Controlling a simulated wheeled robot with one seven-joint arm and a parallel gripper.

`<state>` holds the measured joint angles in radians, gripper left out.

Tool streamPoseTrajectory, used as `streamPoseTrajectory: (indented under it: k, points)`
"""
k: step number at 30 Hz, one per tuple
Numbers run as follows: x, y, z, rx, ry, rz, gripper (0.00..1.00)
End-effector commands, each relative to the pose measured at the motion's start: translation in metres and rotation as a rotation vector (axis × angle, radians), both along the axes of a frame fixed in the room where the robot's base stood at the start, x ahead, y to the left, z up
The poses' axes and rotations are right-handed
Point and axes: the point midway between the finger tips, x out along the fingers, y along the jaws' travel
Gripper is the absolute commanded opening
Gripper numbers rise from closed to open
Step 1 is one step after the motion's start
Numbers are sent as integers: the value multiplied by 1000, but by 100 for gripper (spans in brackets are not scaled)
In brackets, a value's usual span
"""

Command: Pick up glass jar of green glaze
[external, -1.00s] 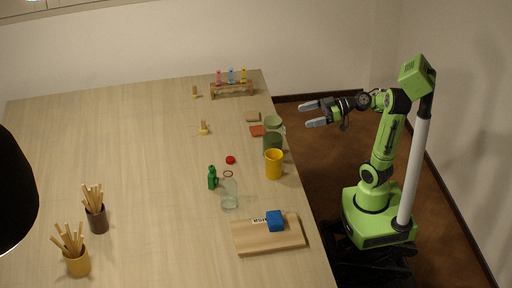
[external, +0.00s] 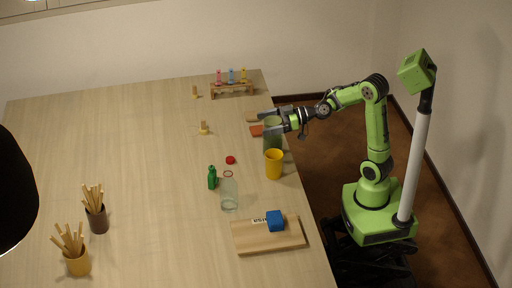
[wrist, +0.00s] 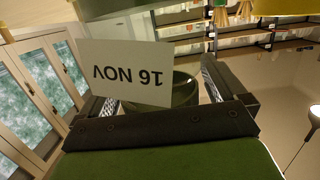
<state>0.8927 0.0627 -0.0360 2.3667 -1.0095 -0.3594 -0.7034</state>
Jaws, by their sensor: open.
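The glass jar of green glaze (external: 272,142) stands upright near the right edge of the table in the external view. My gripper (external: 267,122) is open, its fingers reaching in from the right at the jar's upper part. In the wrist view, my gripper (wrist: 155,92) has one finger on each side of the dark green jar (wrist: 184,93). A white card reading "16 NOV", upside down (wrist: 125,72), covers much of the jar there. I cannot tell whether the card is fixed to the jar or whether the fingers touch the glass.
A yellow cup (external: 273,165) stands just in front of the jar. An orange-red block (external: 256,130) lies beside it. A green bottle (external: 212,178), a clear bottle (external: 229,194) and a wooden board (external: 265,240) with a blue block (external: 275,221) are nearer the camera.

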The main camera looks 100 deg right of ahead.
Motion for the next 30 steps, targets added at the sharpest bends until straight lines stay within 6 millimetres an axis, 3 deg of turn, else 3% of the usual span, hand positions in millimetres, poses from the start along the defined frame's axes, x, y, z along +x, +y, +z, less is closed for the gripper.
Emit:
streamPoseTrajectory:
  k: [6, 24, 30]
  points:
    - [1, 0, 0, 0, 0, -1, 95]
    - [0, 0, 0, 0, 0, -1, 3]
    - [0, 0, 1, -1, -4, -1, 0]
